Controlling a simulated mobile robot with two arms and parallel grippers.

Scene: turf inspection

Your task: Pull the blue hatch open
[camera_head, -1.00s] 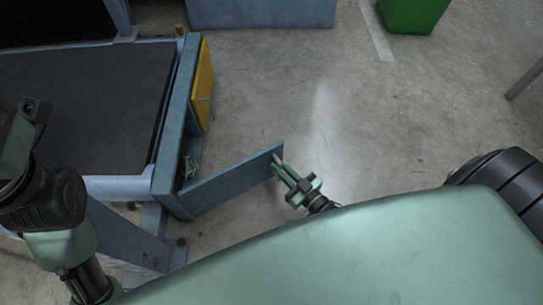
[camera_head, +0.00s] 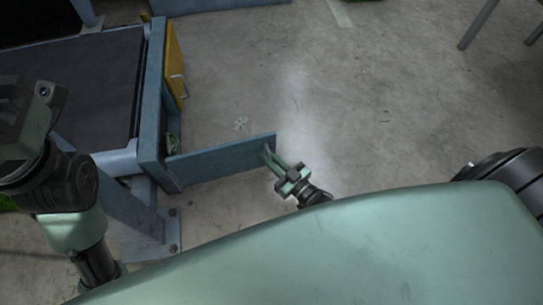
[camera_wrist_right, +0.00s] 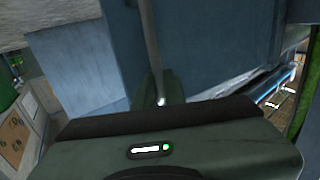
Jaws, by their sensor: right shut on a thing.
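The blue hatch (camera_head: 222,158) stands swung out from the front of the blue bench frame (camera_head: 152,110), hinged at its left end, with an opening visible behind it. My right gripper (camera_head: 268,152) is at the free end of the hatch in the head view. In the right wrist view the gripper fingers (camera_wrist_right: 164,88) are shut around a thin bar handle (camera_wrist_right: 151,40) on the hatch face (camera_wrist_right: 205,45). My left arm shows at the left edge of the head view, but its fingertips cannot be seen.
Open concrete floor (camera_head: 370,110) spreads to the right. Metal legs (camera_head: 478,25) stand at the upper right.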

